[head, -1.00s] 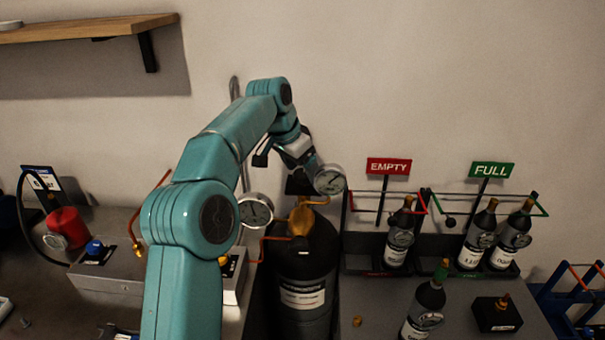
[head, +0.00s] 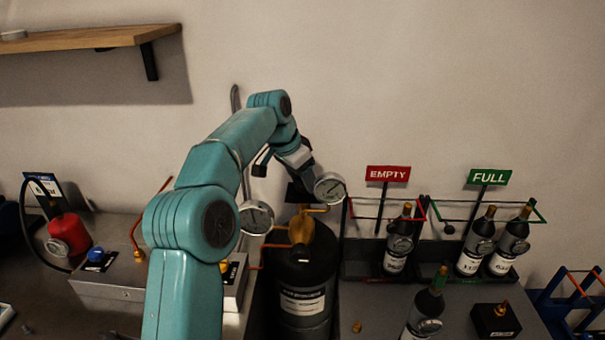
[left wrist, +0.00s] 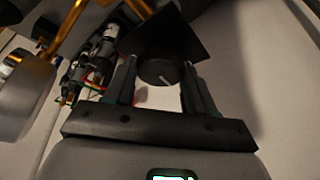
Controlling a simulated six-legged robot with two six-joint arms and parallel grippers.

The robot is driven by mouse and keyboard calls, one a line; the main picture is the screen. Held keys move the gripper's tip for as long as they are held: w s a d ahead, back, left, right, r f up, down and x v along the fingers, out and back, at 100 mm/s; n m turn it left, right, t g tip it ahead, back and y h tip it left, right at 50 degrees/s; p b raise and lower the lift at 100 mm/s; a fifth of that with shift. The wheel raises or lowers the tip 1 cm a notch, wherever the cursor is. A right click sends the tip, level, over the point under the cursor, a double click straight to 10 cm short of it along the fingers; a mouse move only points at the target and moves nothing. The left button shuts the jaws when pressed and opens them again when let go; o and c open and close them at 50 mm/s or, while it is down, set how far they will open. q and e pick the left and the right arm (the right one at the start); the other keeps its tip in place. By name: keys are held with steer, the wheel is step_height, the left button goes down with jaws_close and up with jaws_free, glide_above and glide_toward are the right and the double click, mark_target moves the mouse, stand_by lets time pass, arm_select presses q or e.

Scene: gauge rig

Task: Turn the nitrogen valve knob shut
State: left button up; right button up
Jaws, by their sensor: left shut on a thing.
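The nitrogen valve knob (left wrist: 160,72) is a dark round knob with a pale pointer line, in front of a dark square plate (left wrist: 165,38) in the left wrist view. My left gripper (left wrist: 160,88) has one finger on each side of the knob and is shut on it. In the head view my left gripper (head: 305,168) is at the wall side, above the dark gas cylinder (head: 303,275); the knob is hidden there behind the gripper and a gauge. My right gripper is not in view.
Round gauges (head: 329,188) and (head: 256,218) with copper pipes stand close to my left arm. Right of the cylinder are bottles in racks under an EMPTY sign (head: 388,174) and a FULL sign (head: 489,177). A red canister (head: 68,234) stands at left.

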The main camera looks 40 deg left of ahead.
arm_select(q)
steer(key=m+h+p, duration=0.1)
steer(key=m+p, duration=0.1)
steer(key=p, duration=0.1)
steer(key=m+p, duration=0.2)
steer(key=p, duration=0.1)
steer(key=m+g+h+p, duration=0.1)
steer(key=m+p, duration=0.1)
steer(key=p, duration=0.1)
steer(key=shift+w+a+r+m+h+p, duration=0.1)
steer(key=shift+a+r+m+h+p, duration=0.1)
steer(key=shift+r+m+h+p, duration=0.15)
steer(key=shift+f+m+g+p, duration=0.15)
steer(key=shift+m+g+p, duration=0.25)
steer(key=shift+m, duration=0.55)
steer(key=shift+f+m+h, duration=0.1)
steer(key=shift+m+h, duration=0.15)
steer(key=shift+m, duration=0.65)
steer(key=shift+a+m+g, duration=0.1)
steer(key=shift+m+g, duration=0.2)
steer(key=shift+m, duration=0.1)
steer(key=o, duration=1)
steer(key=shift+o, duration=0.2)
steer(key=shift+w, duration=0.1)
